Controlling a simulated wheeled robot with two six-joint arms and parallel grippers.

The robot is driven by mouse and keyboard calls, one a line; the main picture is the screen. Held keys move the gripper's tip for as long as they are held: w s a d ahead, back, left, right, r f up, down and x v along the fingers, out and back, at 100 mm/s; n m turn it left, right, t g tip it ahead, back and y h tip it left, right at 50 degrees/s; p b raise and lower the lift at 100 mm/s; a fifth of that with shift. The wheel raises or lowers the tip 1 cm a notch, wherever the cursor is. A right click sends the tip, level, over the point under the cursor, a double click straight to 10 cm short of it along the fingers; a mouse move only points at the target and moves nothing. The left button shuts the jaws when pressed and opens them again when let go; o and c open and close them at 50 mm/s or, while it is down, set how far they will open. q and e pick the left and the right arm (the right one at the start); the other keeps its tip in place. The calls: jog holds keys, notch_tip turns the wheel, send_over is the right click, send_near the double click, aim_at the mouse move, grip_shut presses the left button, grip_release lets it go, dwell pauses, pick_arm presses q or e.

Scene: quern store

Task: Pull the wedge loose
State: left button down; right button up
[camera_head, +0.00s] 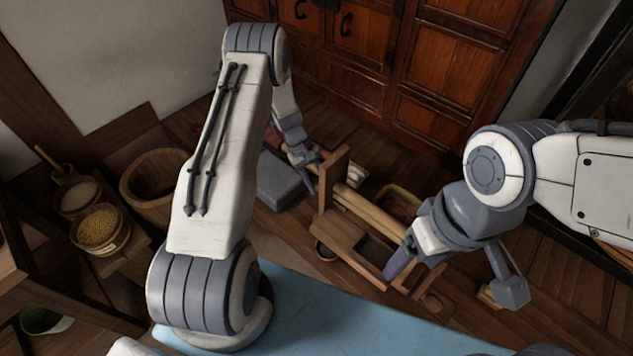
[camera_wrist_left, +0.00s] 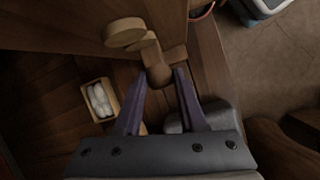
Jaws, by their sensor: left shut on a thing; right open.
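A wooden press-like frame (camera_head: 340,226) with an upright end board, bars and open compartments stands at the centre of the head view. My left gripper (camera_head: 306,178) reaches down beside the frame's upright end board. In the left wrist view its purple fingers (camera_wrist_left: 162,76) are shut on the rounded brown end of a wooden piece, which appears to be the wedge (camera_wrist_left: 158,74). This end touches lighter wooden blocks (camera_wrist_left: 150,50) at the frame. How deep the wedge sits is hidden. My right gripper (camera_head: 408,278) is open over the frame's near right end.
A blue surface (camera_head: 310,310) lies in front. A grey block (camera_head: 279,180) is left of the frame. A wooden bucket (camera_head: 152,182) and a bowl of grain (camera_head: 100,230) stand at left. A wooden cabinet (camera_head: 350,40) closes the back. A small box of white pieces (camera_wrist_left: 100,100) shows in the wrist view.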

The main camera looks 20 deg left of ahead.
dwell(0.7)
pick_arm(q)
jog(key=shift+w+a, duration=0.3)
jog(key=shift+a, duration=0.55)
jog(key=shift+w+a, duration=0.25)
jog(key=shift+a, duration=0.6)
jog(key=shift+c, duration=2.3)
grip_release()
jog(key=shift+d, duration=0.1)
jog(key=v, duration=1)
jog(key=shift+r, duration=0.2)
